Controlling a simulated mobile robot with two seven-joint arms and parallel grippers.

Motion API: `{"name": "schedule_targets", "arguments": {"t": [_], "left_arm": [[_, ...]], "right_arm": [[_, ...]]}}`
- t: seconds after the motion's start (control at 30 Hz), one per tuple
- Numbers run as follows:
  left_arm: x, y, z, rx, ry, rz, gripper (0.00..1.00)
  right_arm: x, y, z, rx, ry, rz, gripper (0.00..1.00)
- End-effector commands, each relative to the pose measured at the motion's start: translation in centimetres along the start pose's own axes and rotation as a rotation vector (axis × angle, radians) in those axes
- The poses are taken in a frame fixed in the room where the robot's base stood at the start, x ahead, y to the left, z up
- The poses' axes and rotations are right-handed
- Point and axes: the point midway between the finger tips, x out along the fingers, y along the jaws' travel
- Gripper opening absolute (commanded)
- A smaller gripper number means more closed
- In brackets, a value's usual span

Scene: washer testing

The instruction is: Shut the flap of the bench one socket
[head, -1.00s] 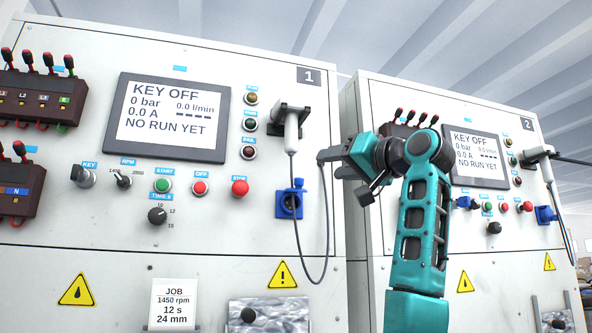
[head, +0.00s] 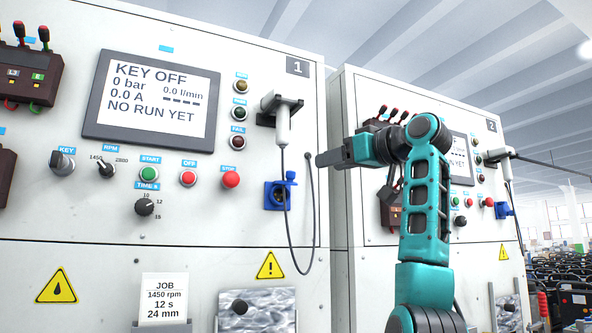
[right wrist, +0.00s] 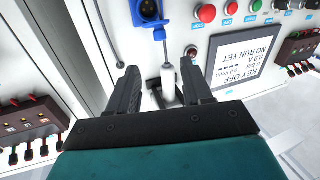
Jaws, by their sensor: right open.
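The blue socket of bench one (head: 277,195) sits low on the right of panel 1. Its dark round opening shows, and its blue flap (head: 291,177) appears raised at the top. A grey cable hangs close by. The socket also shows upside down at the top of the right wrist view (right wrist: 149,10). My right gripper (head: 322,160) is open and empty, to the right of and above the socket, apart from it. In the right wrist view its two fingers (right wrist: 161,88) are spread, with the white handset beyond them. My left gripper is not in view.
The white handset (head: 283,125) hangs in a black holder above the socket, its cable (head: 290,235) looping below. The red STOP button (head: 230,180) is left of the socket. Bench two (head: 345,100) stands at the right, behind my right arm.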

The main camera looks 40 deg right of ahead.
Motion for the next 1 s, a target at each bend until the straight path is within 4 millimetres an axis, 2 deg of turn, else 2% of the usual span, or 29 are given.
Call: {"name": "schedule_targets", "arguments": {"t": [0.3,0.5,0.7,1.0], "left_arm": [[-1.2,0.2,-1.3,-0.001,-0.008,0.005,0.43],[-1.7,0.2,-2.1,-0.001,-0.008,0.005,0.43],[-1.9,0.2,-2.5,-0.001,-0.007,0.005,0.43],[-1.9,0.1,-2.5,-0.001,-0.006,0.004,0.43]], "right_arm": [[6.6,-0.1,-0.2,0.002,-0.005,-0.003,0.50],[9.9,-0.1,-0.2,0.002,-0.003,-0.002,0.50],[11.4,0.0,0.0,0.001,-0.001,0.000,0.50],[11.6,-0.1,0.1,0.001,-0.001,0.000,0.50]]}}
